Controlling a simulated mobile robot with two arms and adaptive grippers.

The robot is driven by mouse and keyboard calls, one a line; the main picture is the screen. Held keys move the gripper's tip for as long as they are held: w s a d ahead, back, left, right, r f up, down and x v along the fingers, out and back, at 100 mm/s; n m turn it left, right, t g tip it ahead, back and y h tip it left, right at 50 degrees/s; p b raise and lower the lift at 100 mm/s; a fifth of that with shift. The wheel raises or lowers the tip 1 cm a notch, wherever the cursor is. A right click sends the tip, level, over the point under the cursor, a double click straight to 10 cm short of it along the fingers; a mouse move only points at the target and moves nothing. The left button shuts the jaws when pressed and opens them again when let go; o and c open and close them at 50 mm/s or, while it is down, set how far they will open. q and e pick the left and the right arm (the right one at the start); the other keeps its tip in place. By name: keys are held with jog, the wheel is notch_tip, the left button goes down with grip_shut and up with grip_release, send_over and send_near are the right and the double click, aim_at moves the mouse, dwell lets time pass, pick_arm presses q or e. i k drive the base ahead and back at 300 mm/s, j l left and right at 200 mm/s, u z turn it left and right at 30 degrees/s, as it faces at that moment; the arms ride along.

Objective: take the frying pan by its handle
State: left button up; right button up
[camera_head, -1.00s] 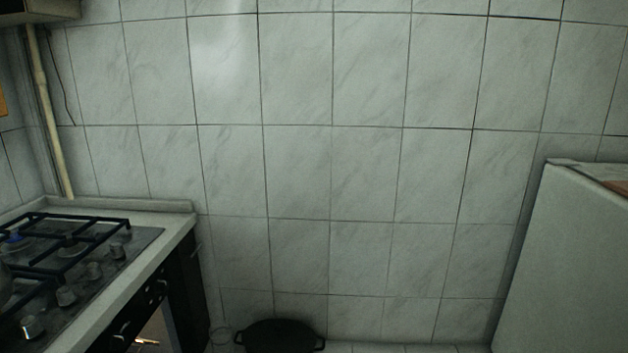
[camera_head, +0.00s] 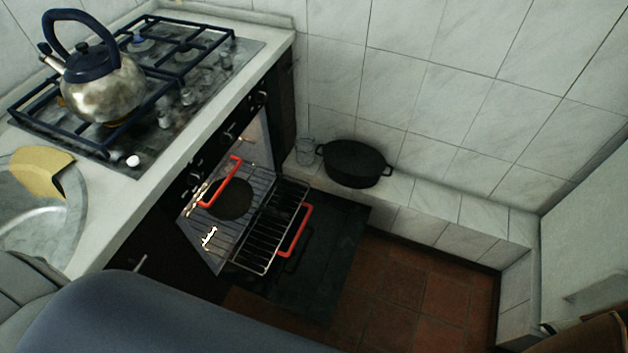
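No thing is clearly recognisable as a frying pan with a long handle. A dark round flat piece (camera_head: 233,199) lies on the rack inside the open oven; I cannot tell whether it is a pan. A red bar (camera_head: 222,182) arches beside it, and another red bar (camera_head: 296,231) is at the pulled-out wire rack (camera_head: 268,232). A black pan with two short side handles (camera_head: 355,165) stands on the tiled ledge by the wall. Neither of my grippers shows.
A steel kettle (camera_head: 105,85) stands on the gas hob (camera_head: 150,140) at upper left. A sink (camera_head: 45,222) with a yellow piece (camera_head: 42,170) is below it. Red floor tiles (camera_head: 390,285) are clear. A white cabinet (camera_head: 590,230) borders the right.

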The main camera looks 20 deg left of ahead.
aim_at(236, 200)
jog(key=u, duration=1.3)
